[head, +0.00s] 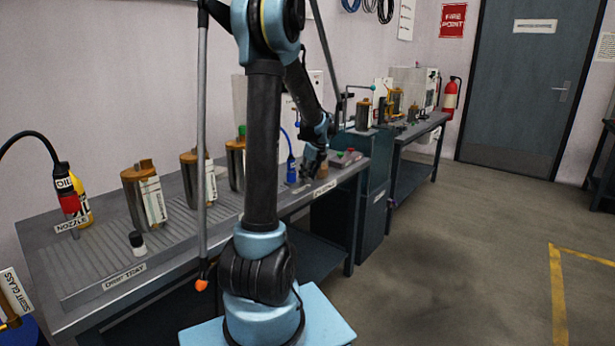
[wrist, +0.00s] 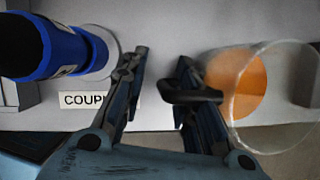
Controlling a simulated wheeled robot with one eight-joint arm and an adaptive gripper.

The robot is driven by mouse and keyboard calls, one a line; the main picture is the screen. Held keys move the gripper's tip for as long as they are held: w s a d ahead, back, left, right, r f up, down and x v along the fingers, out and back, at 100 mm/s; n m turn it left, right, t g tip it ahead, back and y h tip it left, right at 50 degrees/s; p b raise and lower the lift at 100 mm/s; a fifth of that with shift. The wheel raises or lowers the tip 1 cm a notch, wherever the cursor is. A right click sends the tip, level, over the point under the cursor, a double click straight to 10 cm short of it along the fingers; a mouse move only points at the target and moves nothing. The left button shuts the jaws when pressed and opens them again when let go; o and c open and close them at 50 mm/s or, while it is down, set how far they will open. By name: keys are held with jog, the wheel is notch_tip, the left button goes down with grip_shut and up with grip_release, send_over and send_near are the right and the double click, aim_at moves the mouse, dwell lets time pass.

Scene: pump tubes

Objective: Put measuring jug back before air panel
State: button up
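The measuring jug looks like a clear round vessel (wrist: 285,95) with a dark handle, at the right of the wrist view. An orange disc (wrist: 238,78) shows at or through it; I cannot tell whether it is liquid or a mark beneath. In the head view my gripper (head: 309,166) is low over the far bench end, beside a small brown-orange item (head: 322,170), likely the jug. I cannot identify the air panel surely.
Open floor (head: 460,240) lies right.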

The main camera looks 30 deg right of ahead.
jog(key=v, duration=1.2)
dwell(0.3)
